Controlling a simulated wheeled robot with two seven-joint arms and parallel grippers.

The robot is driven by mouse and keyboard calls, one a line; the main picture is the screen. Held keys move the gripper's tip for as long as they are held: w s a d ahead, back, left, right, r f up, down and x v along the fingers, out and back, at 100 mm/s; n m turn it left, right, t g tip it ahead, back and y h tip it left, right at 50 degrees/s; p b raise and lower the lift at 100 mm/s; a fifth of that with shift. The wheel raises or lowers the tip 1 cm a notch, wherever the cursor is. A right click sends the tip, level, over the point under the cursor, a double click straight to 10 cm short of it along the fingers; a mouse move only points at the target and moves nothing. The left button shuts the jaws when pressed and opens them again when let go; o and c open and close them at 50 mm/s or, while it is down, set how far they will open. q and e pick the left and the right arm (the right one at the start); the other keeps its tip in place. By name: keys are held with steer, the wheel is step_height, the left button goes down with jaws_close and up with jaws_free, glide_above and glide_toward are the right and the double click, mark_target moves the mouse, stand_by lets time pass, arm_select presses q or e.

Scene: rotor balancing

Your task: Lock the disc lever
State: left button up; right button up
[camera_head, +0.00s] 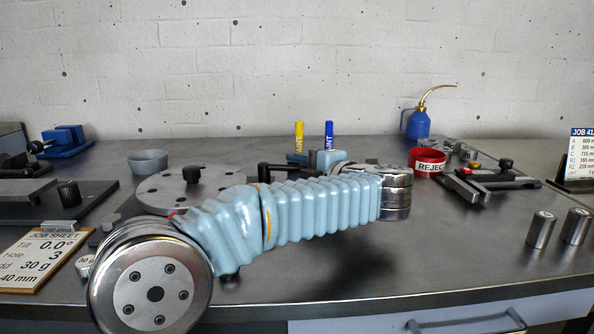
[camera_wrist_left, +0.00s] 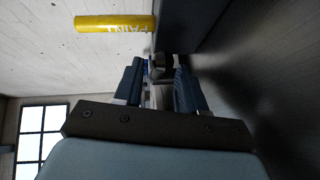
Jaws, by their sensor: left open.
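The round grey disc (camera_head: 165,192) lies flat on the bench at the left, with a black knob on top. A black lever (camera_head: 268,167) stands at the disc's right edge. My left gripper (camera_head: 295,163) is beside the lever on its right, partly hidden behind my own arm. In the left wrist view, the open fingers of my left gripper (camera_wrist_left: 155,72) have a dark rounded piece, apparently the lever's end (camera_wrist_left: 161,66), between or just beyond their tips. I cannot tell whether they touch it. My right gripper is not in view.
Yellow (camera_head: 299,137) and blue (camera_head: 329,135) paint markers stand behind the gripper. A red reject bin (camera_head: 427,162), blue oil can (camera_head: 418,124) and metal cylinders (camera_head: 541,229) are at the right. A grey bowl (camera_head: 149,162) and job sheet (camera_head: 42,258) are at the left.

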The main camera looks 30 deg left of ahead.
arm_select(q)
steer(key=shift+w+a, duration=0.1)
steer(key=shift+a, duration=0.1)
jaws_close()
stand_by(0.3)
